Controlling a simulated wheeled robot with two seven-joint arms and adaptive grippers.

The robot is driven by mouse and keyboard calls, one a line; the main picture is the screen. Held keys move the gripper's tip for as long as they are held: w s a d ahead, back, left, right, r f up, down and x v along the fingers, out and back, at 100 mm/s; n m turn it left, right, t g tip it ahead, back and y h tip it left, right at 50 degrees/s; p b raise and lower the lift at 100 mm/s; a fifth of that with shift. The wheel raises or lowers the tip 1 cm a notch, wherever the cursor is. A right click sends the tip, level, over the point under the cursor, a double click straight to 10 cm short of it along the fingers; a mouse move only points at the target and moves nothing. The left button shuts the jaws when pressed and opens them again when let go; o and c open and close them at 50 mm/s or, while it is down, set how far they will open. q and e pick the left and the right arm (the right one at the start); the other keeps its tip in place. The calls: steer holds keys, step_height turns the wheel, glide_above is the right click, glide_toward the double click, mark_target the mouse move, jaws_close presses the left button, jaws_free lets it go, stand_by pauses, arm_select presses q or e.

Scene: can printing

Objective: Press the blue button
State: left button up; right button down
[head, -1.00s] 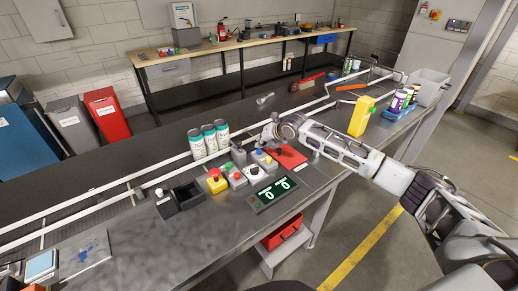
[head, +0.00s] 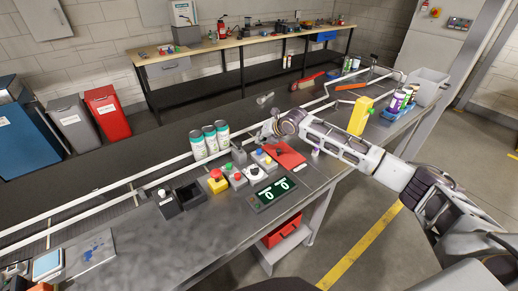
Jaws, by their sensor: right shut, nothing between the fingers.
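The blue button (head: 260,152) sits on a small grey box among several button boxes on the dark metal table. My right gripper (head: 264,136) is shut and empty. It appears just behind and above the blue button in the picture. I cannot tell whether it touches the button. My right arm reaches in from the right across the table. My left gripper is not in view.
Near the blue button are a yellow box with a red button (head: 216,182), more grey button boxes, a green-digit display (head: 271,193) and a red plate (head: 290,157). Several white-green cans stand behind. A yellow bottle (head: 361,116) stands right.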

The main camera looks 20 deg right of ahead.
steer(key=shift+r+p, duration=1.35)
steer(key=shift+r, duration=0.35)
steer(key=shift+f, duration=0.1)
